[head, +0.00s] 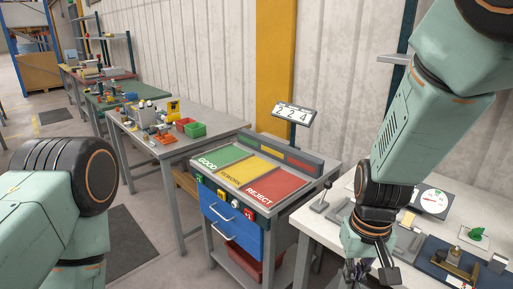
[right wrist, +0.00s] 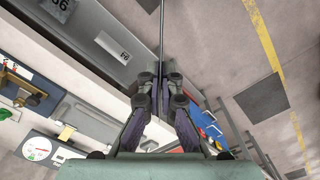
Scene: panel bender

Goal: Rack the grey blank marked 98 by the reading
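My right gripper (right wrist: 161,72) has its fingertips close together in the right wrist view. A thin grey strip (right wrist: 162,30) runs from between them to the top edge; it looks like the grey blank seen edge-on, with no marking visible on it. In the head view the right gripper (head: 362,270) hangs at the bottom edge, by the white table's left end, and its fingertips are unclear. A tilted display (head: 293,113) reads 224. Below it lie green GOOD (head: 222,157), yellow REWORK (head: 245,172) and red REJECT (head: 268,190) fields. My left gripper is out of view.
The white table (head: 318,226) carries a dial gauge (head: 433,201) and fixtures. Blue drawers (head: 232,225) sit under the coloured fields. A workbench (head: 210,140) with small bins stands behind. Grey panels with labels (right wrist: 112,46) show left of the strip. Floor is open to the left.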

